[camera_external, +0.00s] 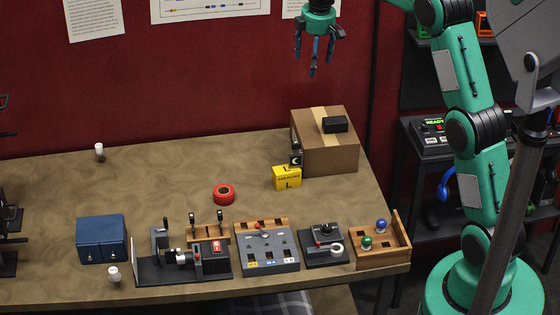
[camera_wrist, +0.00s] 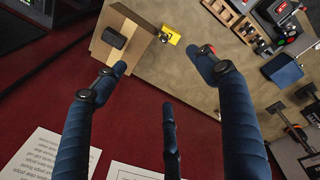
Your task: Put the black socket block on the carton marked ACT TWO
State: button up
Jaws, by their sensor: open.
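A brown carton (camera_external: 330,155) stands at the back right of the table; it also shows at the upper left of the wrist view (camera_wrist: 102,50). I cannot read any ACT TWO marking on it. A small black block (camera_external: 335,124) lies on the carton's top, also in the wrist view (camera_wrist: 114,38). It may be the socket block, but its sockets are too small to make out. My gripper (camera_external: 314,70) hangs above the back of the table, higher than the carton and apart from it. Its blue fingers are spread open and empty in the wrist view (camera_wrist: 165,75).
A yellow box (camera_external: 287,178) and a small dark item with a white mark (camera_external: 296,157) stand by the carton's left front. A red tape roll (camera_external: 224,194) lies mid-table. Control panels (camera_external: 267,248), a wooden tray (camera_external: 380,250) and a blue box (camera_external: 102,240) line the front. The table's back middle is clear.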

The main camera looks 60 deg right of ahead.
jog(key=s+a+r+m+t, duration=0.1)
jog(key=s+a+r, duration=0.6)
jog(key=s+a, duration=0.3)
jog(key=s+a+r+m+t, duration=0.1)
jog(key=s+a+r+m, duration=0.1)
jog(key=s+a+r, duration=0.75)
jog(key=s+a+f+m, duration=0.1)
jog(key=s+a+f, duration=0.1)
jog(key=s+a, duration=0.3)
jog(key=s+a+f+m+t, duration=0.1)
jog(key=s+a+f, duration=0.2)
jog(key=s, duration=0.8)
jog(key=s+a+f+m+t, duration=0.1)
jog(key=s+a+f, duration=0.2)
jog(key=s+a, duration=0.5)
jog(key=shift+s+f+y, duration=0.15)
jog(key=shift+s+y, duration=0.25)
jog(key=shift+s, duration=0.1)
jog(key=shift+f, duration=0.1)
notch_tip(320, 180, down, 17)
jog(key=b, duration=1.7)
